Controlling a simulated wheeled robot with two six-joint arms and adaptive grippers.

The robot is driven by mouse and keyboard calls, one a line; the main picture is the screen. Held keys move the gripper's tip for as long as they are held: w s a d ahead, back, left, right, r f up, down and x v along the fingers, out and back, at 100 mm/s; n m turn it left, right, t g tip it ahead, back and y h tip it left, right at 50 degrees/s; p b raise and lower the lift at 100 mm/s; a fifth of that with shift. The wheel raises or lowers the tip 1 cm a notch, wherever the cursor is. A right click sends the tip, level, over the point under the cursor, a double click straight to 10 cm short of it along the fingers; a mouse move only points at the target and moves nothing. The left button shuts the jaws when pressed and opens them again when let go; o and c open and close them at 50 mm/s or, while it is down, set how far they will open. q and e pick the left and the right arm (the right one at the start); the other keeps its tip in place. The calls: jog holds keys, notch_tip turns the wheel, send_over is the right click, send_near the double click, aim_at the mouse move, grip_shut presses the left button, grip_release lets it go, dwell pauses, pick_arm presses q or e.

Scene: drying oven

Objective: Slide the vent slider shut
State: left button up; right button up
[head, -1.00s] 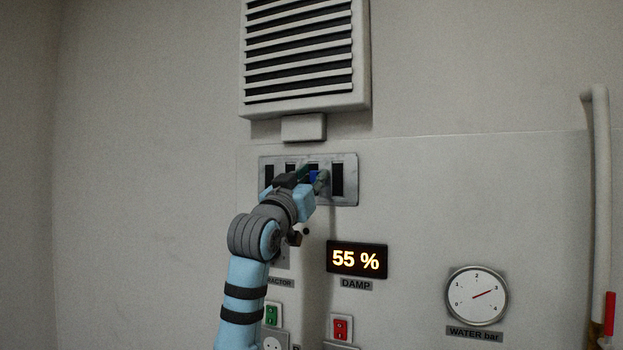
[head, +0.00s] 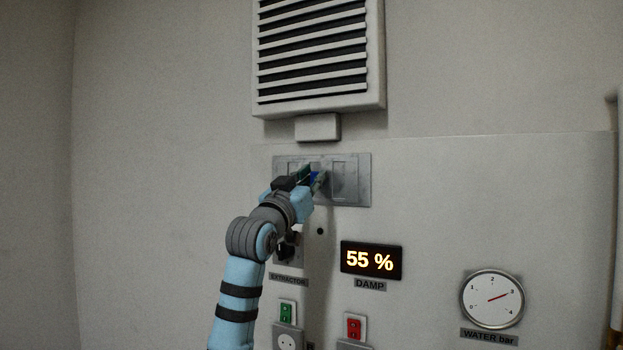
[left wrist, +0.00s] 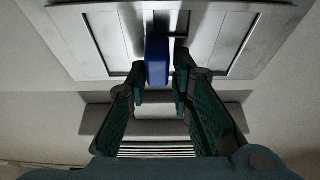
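The vent slider plate (head: 363,190) is a grey metal panel on the wall below the louvred grille. Its slot openings look grey and covered in the head view; thin dark slivers show along some slot edges in the left wrist view. The slider's blue knob (left wrist: 157,62) sticks out from the panel, and a bit of it shows in the head view (head: 313,178). My left gripper (head: 312,180) is at the panel, with its two green-dark fingers (left wrist: 162,78) close on either side of the knob. My right gripper is out of view.
The louvred grille (head: 318,103) with a small box (head: 317,127) under it is above the panel. Wall to the left is bare.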

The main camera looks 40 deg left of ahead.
pick_arm(q)
jog(key=shift+o, duration=1)
jog(key=shift+a+f, duration=0.1)
jog(key=shift+a, duration=0.15)
jog(key=shift+s+d+f, duration=0.1)
jog(key=shift+s+d, duration=0.05)
jog(key=v, duration=1.1)
jog(key=shift+s, duration=0.35)
jog(key=shift+w+f, duration=0.1)
